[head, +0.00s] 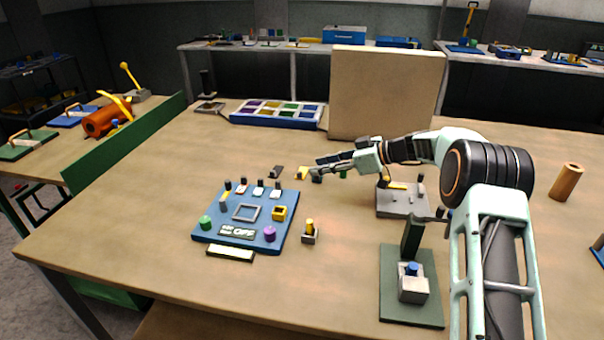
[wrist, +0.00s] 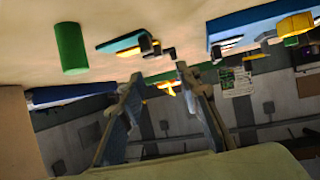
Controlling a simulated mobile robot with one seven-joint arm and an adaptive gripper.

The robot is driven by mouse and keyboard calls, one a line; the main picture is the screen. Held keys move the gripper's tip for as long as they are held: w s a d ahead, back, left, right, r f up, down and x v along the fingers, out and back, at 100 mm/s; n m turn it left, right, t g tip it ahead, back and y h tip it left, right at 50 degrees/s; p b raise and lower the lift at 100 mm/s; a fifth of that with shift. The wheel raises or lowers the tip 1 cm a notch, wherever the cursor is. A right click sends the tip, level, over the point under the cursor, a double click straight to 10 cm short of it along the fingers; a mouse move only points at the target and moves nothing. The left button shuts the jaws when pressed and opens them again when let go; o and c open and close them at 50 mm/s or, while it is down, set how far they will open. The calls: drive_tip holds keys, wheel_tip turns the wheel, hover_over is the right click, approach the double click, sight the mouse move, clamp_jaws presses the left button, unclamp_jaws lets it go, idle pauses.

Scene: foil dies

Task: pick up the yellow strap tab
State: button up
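A small yellow piece, which looks like the yellow strap tab (head: 301,172), lies on the table in the head view, just left of my fingertips. My gripper (head: 317,169) reaches left, low over the table beside it. In the wrist view my gripper (wrist: 160,73) has its two fingers apart, with nothing held between them. A yellow strip (wrist: 128,51) and small dark pieces show beyond the fingertips there. I cannot tell whether that strip is the tab.
A dark block (head: 277,171) lies left of the tab. A green cylinder (wrist: 70,48) stands near my gripper. The blue panel (head: 211,226) with knobs is nearer the front. A grey fixture (head: 402,208) sits under my arm, and a tan board (head: 385,90) stands behind.

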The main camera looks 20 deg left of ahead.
sight(299, 172)
drive_tip(key=x, duration=0.7)
drive_tip(key=shift+d+f, duration=0.1)
drive_tip(key=shift+f, duration=0.15)
drive_tip(key=shift+c, duration=0.4)
clamp_jaws()
